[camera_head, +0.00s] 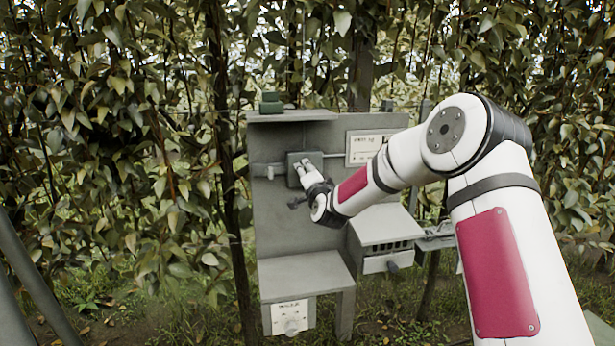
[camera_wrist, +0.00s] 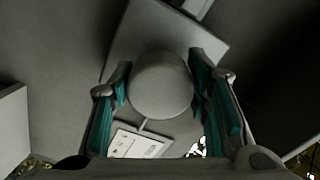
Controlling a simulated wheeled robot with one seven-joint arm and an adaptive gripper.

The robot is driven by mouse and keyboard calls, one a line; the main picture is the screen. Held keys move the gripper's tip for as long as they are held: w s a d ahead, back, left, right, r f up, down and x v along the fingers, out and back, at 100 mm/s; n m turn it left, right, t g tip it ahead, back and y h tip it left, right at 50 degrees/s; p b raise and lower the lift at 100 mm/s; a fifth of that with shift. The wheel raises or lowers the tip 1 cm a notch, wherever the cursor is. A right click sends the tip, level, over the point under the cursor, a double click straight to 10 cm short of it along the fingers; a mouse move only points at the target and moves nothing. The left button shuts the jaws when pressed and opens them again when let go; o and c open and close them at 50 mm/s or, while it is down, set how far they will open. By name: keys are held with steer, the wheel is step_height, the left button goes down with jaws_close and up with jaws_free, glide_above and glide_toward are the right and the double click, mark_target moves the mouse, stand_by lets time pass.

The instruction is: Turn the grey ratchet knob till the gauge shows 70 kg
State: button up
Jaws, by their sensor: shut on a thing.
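The grey ratchet knob (camera_wrist: 161,84) shows in the wrist view as a round, smooth end between my two teal-padded fingers. My gripper (camera_wrist: 158,80) is shut on it, one finger on each side. In the head view my gripper (camera_head: 307,176) reaches to the front of a dark grey box (camera_head: 293,160) on the stand's upright panel and hides the knob. A white plate with dark print (camera_head: 369,148), possibly the gauge, is to the right of the box; its reading is too small to make out.
The grey stand (camera_head: 272,216) has a top shelf with a small green block (camera_head: 271,103). A lower ledge carries a white label with a round dial (camera_head: 290,316). A slotted grey box (camera_head: 387,238) juts out below my forearm. Leafy trees stand close behind and left.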

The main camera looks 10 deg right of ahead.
steer(key=shift+m, duration=0.4)
steer(key=o, duration=1.2)
steer(key=shift+c, duration=0.2)
steer(key=shift+s, duration=0.1)
steer(key=s, duration=1.2)
